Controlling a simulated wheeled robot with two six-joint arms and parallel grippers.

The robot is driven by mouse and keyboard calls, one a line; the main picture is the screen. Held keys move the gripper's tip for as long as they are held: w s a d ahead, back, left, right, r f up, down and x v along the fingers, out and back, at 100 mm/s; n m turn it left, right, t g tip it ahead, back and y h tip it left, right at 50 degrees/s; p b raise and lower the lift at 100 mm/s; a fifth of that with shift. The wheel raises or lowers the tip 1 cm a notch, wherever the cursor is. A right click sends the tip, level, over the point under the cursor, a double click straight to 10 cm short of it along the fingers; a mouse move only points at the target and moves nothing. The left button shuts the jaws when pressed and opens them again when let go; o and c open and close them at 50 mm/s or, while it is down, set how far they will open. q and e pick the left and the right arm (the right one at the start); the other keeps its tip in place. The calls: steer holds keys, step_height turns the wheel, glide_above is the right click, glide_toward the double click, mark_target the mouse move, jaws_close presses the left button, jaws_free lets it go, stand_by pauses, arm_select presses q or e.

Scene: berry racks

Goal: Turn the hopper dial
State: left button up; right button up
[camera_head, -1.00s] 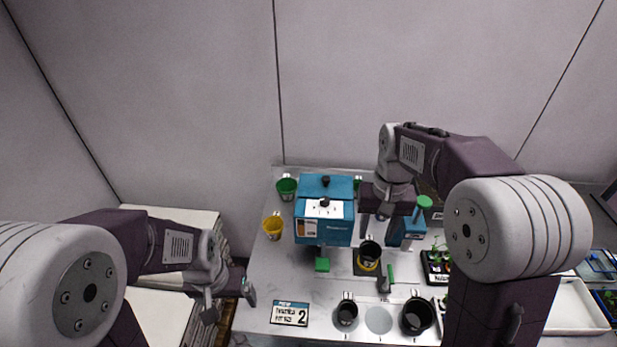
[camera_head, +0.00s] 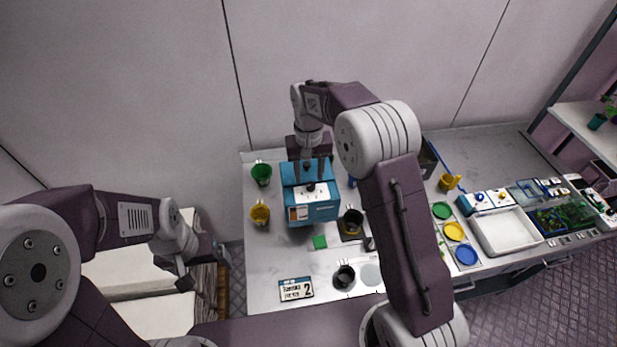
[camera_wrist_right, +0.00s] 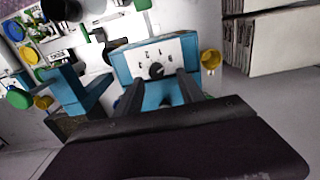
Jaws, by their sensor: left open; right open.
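The blue hopper box (camera_head: 316,212) stands on the counter, with a white dial plate on its sloped top. The black hopper dial (camera_head: 310,187) sits on that plate; in the right wrist view the dial (camera_wrist_right: 156,70) shows beside printed numbers. My right gripper (camera_head: 313,172) hangs over the back of the hopper. In the right wrist view its two fingers (camera_wrist_right: 156,88) are apart, one on each side below the dial, with nothing between them. Whether they touch the hopper cannot be told. My left gripper (camera_head: 204,266) is open and empty, off the counter's left side.
Green (camera_head: 261,175) and yellow (camera_head: 260,214) cups stand left of the hopper. Black cups (camera_head: 344,277) and a number 2 card (camera_head: 296,290) lie in front. A white tray (camera_head: 504,232) and coloured discs are to the right. My right arm hides part of the counter.

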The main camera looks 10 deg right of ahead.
mark_target(311, 184)
steer(key=f, duration=0.3)
steer(key=shift+s+d+p, duration=0.1)
steer(key=shift+d+p, duration=0.2)
steer(key=shift+p, duration=0.05)
steer(key=shift+s+d+f, duration=0.1)
steer(key=shift+d+f, duration=0.1)
arm_select(q)
steer(key=shift+s+d+r, duration=0.15)
steer(key=shift+d+r, duration=0.25)
steer(key=shift+r, duration=0.3)
arm_select(e)
steer(key=shift+a, duration=0.1)
steer(key=shift+a, duration=0.15)
steer(key=c, duration=1)
jaws_close()
